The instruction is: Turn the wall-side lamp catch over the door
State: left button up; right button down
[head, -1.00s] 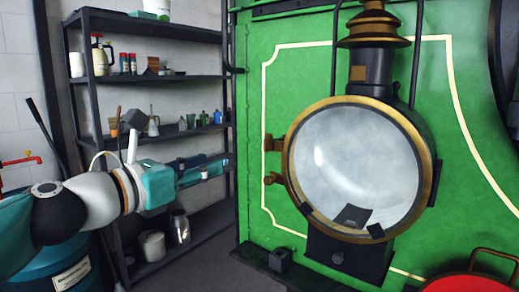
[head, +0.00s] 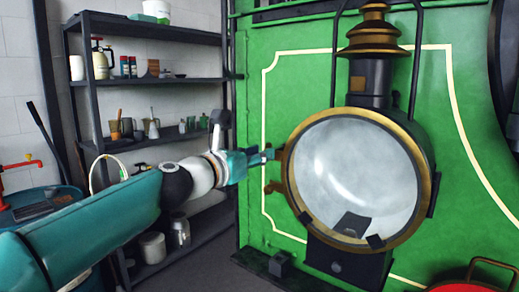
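The big round lamp has a glass door (head: 355,165) with a brass rim on the green tram front. Dark tabs sit at its lower rim: a left one (head: 306,219), nearer the wall and shelf, and a right one (head: 376,241); a dark plate (head: 352,224) shows between them. I take the left tab as the wall-side catch. A brass hinge-like bracket (head: 273,187) sticks out left of the rim. My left gripper (head: 266,155) is left of the rim, above and left of that tab, apart from it. It hides the upper bracket; its finger gap is unclear.
A dark shelf rack (head: 150,80) with jars and cans stands left, behind my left arm. A red round thing with a brass handle (head: 478,264) is at bottom right. The green panel left of the lamp is flat.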

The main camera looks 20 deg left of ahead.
pick_arm(q)
jog(key=shift+w+d, duration=0.2)
jog(key=shift+w, duration=0.25)
grip_shut()
jog(key=shift+a, duration=0.1)
